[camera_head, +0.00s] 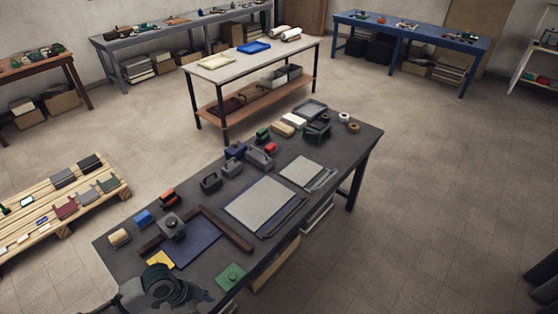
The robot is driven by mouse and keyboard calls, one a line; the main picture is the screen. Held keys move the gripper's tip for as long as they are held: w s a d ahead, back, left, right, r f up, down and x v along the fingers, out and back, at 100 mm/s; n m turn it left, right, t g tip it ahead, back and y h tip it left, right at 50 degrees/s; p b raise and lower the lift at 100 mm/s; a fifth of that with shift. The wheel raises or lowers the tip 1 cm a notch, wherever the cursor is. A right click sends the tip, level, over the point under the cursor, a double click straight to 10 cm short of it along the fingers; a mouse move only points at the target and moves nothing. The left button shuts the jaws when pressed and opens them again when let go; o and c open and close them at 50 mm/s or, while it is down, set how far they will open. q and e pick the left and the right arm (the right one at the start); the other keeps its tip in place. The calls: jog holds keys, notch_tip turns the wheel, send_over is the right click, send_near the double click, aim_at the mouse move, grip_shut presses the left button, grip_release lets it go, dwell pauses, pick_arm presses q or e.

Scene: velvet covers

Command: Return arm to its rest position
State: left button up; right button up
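My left gripper (172,288) is at the bottom left, over the near-left corner of the dark worktable (330,165). It is dark and seen from above and behind, and its fingertips are not clear, so I cannot tell whether it is open or shut. I see nothing clearly held in it. A yellow piece (159,259) and a green square (231,277) lie close to it on the table. At the lower right edge, a dark shape is cut off by the picture border. It may be part of my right arm, and no fingertips are clear there.
A dark brown angle frame (226,231) lies around a blue sheet (197,244). A grey block (173,227) stands beside them. A pale board (260,204) and several small tools fill the table. A pallet (100,197) is at left. The floor at right is clear.

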pick_arm(q)
jog(key=s+d+f+n+t, duration=0.3)
jog(key=d+f+n, duration=0.15)
jog(key=d, duration=0.35)
jog(key=s+a+f+n+y, duration=0.4)
jog(key=s+a+f+n, duration=0.4)
jog(key=n, duration=0.3)
notch_tip(320, 180, down, 24)
jog(key=s+g, duration=0.1)
jog(key=s, duration=0.1)
jog(key=s+a+f+g, duration=0.1)
jog(key=s+a+f, duration=0.2)
jog(key=s+f, duration=1.3)
jog(key=shift+s+m+y, duration=0.3)
jog(key=shift+s+m, duration=0.05)
jog(key=shift+s, duration=0.7)
pick_arm(e)
jog(key=shift+w, duration=1.05)
